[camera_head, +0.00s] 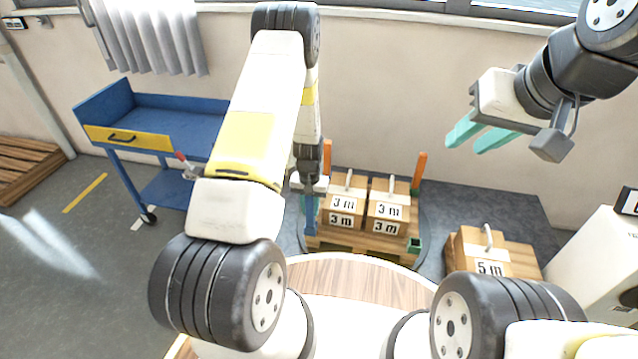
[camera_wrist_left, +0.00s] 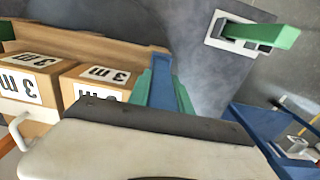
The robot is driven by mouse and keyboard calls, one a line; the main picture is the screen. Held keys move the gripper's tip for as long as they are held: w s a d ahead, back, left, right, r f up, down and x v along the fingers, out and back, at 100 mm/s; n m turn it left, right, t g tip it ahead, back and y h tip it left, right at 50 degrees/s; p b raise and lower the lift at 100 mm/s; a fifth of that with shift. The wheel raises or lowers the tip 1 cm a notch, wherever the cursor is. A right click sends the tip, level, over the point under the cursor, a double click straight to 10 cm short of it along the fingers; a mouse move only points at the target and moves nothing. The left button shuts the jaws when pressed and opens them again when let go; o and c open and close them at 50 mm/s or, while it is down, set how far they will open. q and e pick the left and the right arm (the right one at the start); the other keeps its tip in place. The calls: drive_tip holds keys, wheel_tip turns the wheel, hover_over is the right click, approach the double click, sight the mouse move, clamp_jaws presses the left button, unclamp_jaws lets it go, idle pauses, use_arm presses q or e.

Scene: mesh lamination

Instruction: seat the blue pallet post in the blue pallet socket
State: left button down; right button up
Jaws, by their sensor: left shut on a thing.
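My left gripper (camera_head: 309,200) is shut on the blue post (camera_head: 310,222) at the front left corner of the wooden pallet (camera_head: 350,242). The post hangs down roughly upright below the fingers. In the left wrist view the blue post (camera_wrist_left: 164,92) lies between the two teal fingers. The blue pallet socket cannot be made out; the post and gripper cover that corner, so I cannot tell whether the post's lower end is in it. My right gripper (camera_head: 484,138) is open and empty, high at the right, away from the pallet.
Boxes marked 3 m (camera_head: 388,207) are stacked on the pallet. Orange posts (camera_head: 418,172) stand at its back corners, and a green socket (camera_head: 414,245) is at its front right. A green post (camera_wrist_left: 270,35) stands in a white holder. A blue cart (camera_head: 160,118) is at left; a 5 m box (camera_head: 490,268) is at right.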

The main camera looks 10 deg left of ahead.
use_arm(q)
drive_tip(key=shift+f, duration=0.1)
drive_tip(key=c, duration=1.1)
unclamp_jaws()
drive_tip(key=shift+r, duration=3.9)
